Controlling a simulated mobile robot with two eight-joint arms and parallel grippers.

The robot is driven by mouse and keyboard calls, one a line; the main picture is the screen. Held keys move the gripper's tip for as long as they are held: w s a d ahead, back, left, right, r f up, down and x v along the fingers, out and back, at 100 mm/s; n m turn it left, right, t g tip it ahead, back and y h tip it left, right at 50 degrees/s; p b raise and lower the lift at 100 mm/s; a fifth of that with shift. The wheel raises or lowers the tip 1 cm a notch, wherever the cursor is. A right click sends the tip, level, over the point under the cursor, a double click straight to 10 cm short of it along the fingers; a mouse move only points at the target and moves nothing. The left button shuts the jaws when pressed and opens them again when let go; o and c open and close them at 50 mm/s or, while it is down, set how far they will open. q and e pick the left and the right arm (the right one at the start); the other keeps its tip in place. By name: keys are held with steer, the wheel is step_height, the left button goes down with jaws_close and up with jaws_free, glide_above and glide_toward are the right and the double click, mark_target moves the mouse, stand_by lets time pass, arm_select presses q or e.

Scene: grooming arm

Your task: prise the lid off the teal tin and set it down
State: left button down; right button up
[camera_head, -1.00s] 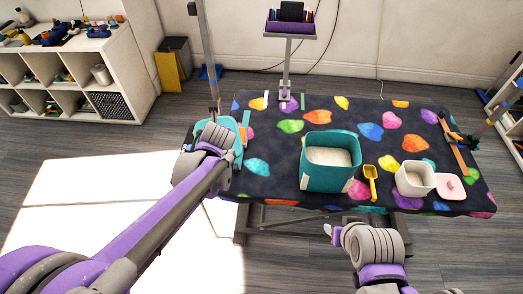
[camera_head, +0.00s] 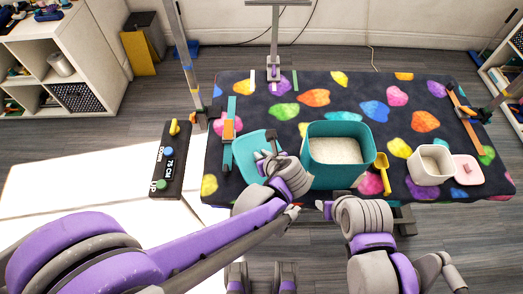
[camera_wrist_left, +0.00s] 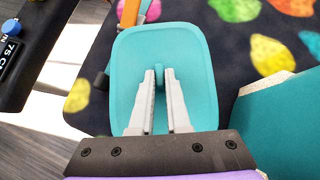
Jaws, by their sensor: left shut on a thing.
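The teal tin (camera_head: 338,178) stands open on the patterned table, with pale contents showing inside; its side also shows in the left wrist view (camera_wrist_left: 285,125). The teal lid (camera_head: 248,150) is off the tin, to its left. In the left wrist view the lid (camera_wrist_left: 190,55) lies flat below my left gripper (camera_wrist_left: 159,75), whose fingers are shut on its small knob. In the head view my left gripper (camera_head: 267,146) is over the lid. I cannot tell whether the lid touches the table. My right gripper (camera_head: 322,206) is near the front table edge, its opening unclear.
A yellow scoop (camera_head: 382,172), a white tub (camera_head: 430,165) and a pink lid (camera_head: 467,169) are right of the tin. The table's back middle (camera_head: 315,82) is clear.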

arm_select(q)
steer(key=shift+w+f+b, duration=0.1)
steer(key=shift+f+b, duration=1.7)
steer(key=shift+f, duration=0.9)
steer(key=c, duration=0.8)
jaws_free()
steer(key=shift+r, duration=0.1)
steer(key=p+v, duration=0.1)
steer(key=v, duration=0.9)
steer(key=shift+s+d+r+p, duration=0.1)
steer(key=shift+s+r+p, duration=0.15)
steer(key=shift+r+p, duration=0.05)
